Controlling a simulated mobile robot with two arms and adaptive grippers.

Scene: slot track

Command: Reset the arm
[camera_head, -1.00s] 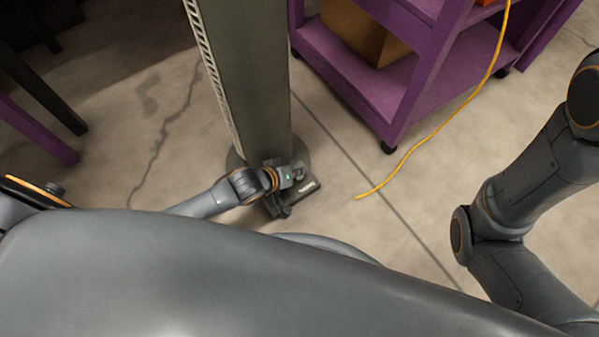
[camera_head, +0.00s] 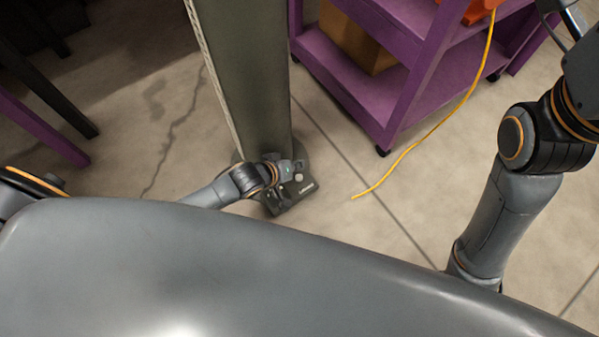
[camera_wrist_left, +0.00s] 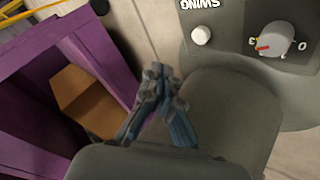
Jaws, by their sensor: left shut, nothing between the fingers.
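My left gripper (camera_head: 297,169) hangs over a dark control box (camera_head: 293,197) at the foot of a tall grey-green column (camera_head: 250,80). In the left wrist view the fingers (camera_wrist_left: 157,84) are closed together with nothing between them. The wrist view shows the control box (camera_wrist_left: 225,35) upside down, with a white round button (camera_wrist_left: 201,35) and a white dial (camera_wrist_left: 277,40) with a red mark and numbers. The fingers appear apart from the button and dial. My right arm (camera_head: 500,205) rises at the right and leaves the top right edge; its gripper is not clearly visible.
Dark and purple furniture legs (camera_head: 45,130) stand at the left.

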